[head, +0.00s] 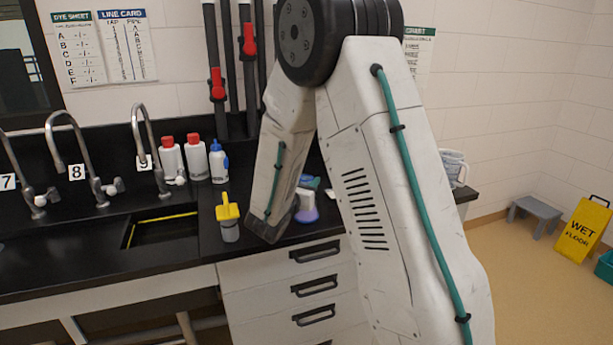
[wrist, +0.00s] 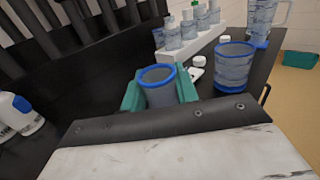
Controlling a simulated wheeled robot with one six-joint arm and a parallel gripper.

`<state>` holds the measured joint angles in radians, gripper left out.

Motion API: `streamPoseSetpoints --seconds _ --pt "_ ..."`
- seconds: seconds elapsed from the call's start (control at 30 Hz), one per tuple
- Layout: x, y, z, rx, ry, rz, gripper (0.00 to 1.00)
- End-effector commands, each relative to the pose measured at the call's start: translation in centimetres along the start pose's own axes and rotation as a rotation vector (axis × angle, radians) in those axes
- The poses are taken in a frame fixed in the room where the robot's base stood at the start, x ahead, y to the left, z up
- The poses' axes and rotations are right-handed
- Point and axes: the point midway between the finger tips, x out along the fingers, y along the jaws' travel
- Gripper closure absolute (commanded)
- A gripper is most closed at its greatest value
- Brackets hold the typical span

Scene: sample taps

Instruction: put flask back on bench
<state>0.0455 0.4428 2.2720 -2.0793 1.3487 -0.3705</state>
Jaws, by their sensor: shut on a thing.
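The flask (wrist: 161,92), a grey see-through vessel with a blue rim, stands upright between the teal fingers of my gripper (wrist: 160,96) in the wrist view. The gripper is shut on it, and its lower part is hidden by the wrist. The black bench (head: 60,268) runs along the wall in the head view, and its dark top also shows in the wrist view (wrist: 256,92). My gripper is over or at the bench's right part. I cannot tell whether the flask touches the bench. In the head view my arm hides most of the gripper area.
A blue-rimmed clear beaker (wrist: 235,70) stands right of the flask. Bottles in a white rack (wrist: 203,45) and a clear jug (wrist: 264,22) stand behind. White bottles (head: 196,160), a yellow-topped item (head: 228,214) and a sink (head: 162,232) lie left of my arm.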

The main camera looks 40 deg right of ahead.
Motion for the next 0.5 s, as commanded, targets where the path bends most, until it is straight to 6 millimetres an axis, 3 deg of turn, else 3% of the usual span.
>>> streamPoseSetpoints --seconds 0.37,0.4,0.43,0.5 --pt "0.0 0.01 -0.27 0.0 -0.002 0.0 1.0" --pt "-0.01 0.01 -0.23 0.001 -0.001 0.0 0.59" --pt "-0.01 0.01 -0.22 0.001 -0.001 0.0 0.51" --pt "-0.01 0.0 -0.22 0.001 -0.001 0.0 0.48"
